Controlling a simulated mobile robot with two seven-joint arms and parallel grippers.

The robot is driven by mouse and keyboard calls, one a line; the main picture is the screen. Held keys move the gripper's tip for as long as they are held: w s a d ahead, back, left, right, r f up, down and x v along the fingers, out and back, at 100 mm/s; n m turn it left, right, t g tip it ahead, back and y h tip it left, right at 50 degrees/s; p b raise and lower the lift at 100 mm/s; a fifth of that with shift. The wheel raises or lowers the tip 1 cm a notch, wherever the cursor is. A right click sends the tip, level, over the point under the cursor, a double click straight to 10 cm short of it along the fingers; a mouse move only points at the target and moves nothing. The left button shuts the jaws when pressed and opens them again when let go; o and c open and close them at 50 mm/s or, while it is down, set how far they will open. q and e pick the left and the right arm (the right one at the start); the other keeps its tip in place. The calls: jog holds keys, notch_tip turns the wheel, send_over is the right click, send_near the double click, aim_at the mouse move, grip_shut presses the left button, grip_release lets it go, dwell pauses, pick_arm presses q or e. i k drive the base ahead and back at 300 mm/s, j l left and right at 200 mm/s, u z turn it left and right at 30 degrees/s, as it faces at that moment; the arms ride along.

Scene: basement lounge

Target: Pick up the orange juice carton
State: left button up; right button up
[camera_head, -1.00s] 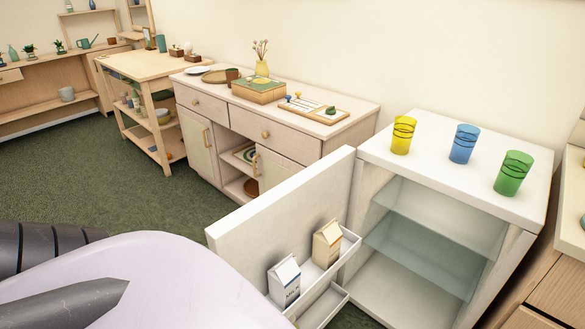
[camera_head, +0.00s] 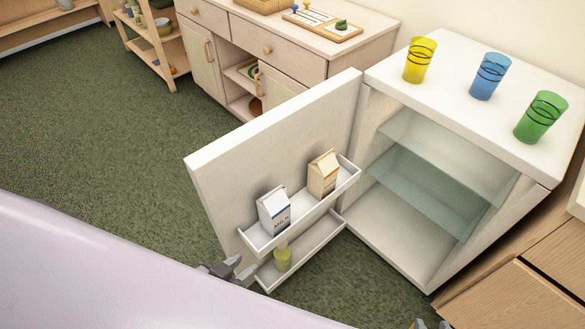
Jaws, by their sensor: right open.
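A tan-orange carton (camera_head: 323,176), which looks like the orange juice carton, stands upright in the upper door shelf (camera_head: 296,222) of the open fridge. Its label is not readable. A white milk carton (camera_head: 274,212) stands to its left in the same shelf. My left gripper (camera_head: 243,267) is by the lower door shelf, below and left of both cartons and apart from them. I cannot tell its opening. My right gripper (camera_head: 432,324) is open at the bottom edge, mostly cut off, below and right of the carton.
The fridge door (camera_head: 225,170) stands open to the left. A yellow-green container (camera_head: 283,258) is in the lower door shelf (camera_head: 325,232). Yellow (camera_head: 420,60), blue (camera_head: 489,76) and green cups (camera_head: 540,118) stand on the fridge top (camera_head: 455,95). The green carpet (camera_head: 110,150) left of the door is clear.

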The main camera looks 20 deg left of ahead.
aim_at(323, 172)
jog(key=i+l+u, duration=0.15)
jog(key=u, duration=0.3)
jog(key=i+l+u, duration=0.25)
jog(key=u, duration=0.25)
jog(key=i+l+u, duration=0.25)
jog(key=l+u, duration=0.2)
